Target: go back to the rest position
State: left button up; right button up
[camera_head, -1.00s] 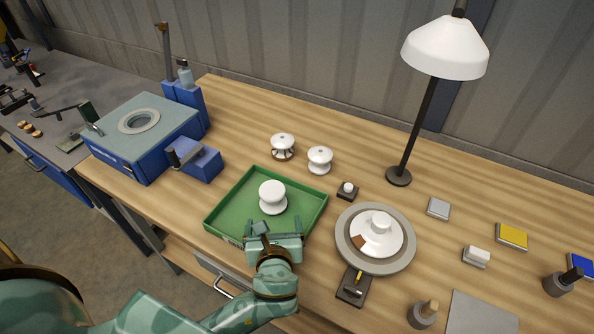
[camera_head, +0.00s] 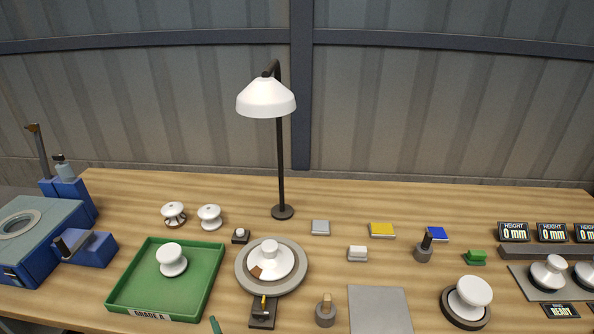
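My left gripper is almost wholly below the picture. Only a narrow teal tip, which looks like part of it (camera_head: 214,325), shows at the bottom edge, just right of the green tray (camera_head: 211,283). Its opening cannot be seen. My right gripper is not in view. A white insulator (camera_head: 171,262) stands upright in the tray labelled GRADE A, with nothing touching it. Two more insulators (camera_head: 174,212) (camera_head: 209,215) stand behind the tray.
A white lamp (camera_head: 266,98) stands at the back. On the right are an insulator (camera_head: 470,293) on a dark round base, a grey mat (camera_head: 380,310), and height displays (camera_head: 552,232) above more insulators. A blue machine (camera_head: 40,240) is at the left.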

pick_arm(q)
jog(key=s+a+r+n+g+h, duration=0.1)
jog(key=s+a+n+g, duration=0.2)
jog(key=n, duration=0.4)
jog(key=s+a+r+n, duration=0.2)
jog(key=s+n, duration=0.3)
jog(key=n, duration=0.3)
jog(key=s+a+r+n+g+h, duration=0.1)
jog(key=s+a+n+g, duration=0.2)
jog(key=n, duration=0.4)
jog(key=s+d+f+n+g+h+b, duration=0.1)
jog(key=s+d+f+h, duration=0.15)
jog(key=f, duration=1.25)
jog(key=s+d+f+g+h+b, duration=0.15)
jog(key=s+f, duration=0.25)
jog(key=f, duration=1.1)
jog(key=s+f+n+g+b, duration=0.2)
jog(key=s+f+n, duration=0.1)
jog(key=s+f, duration=1.3)
jog(key=shift+s+d, duration=0.4)
jog(key=shift+s, duration=0.3)
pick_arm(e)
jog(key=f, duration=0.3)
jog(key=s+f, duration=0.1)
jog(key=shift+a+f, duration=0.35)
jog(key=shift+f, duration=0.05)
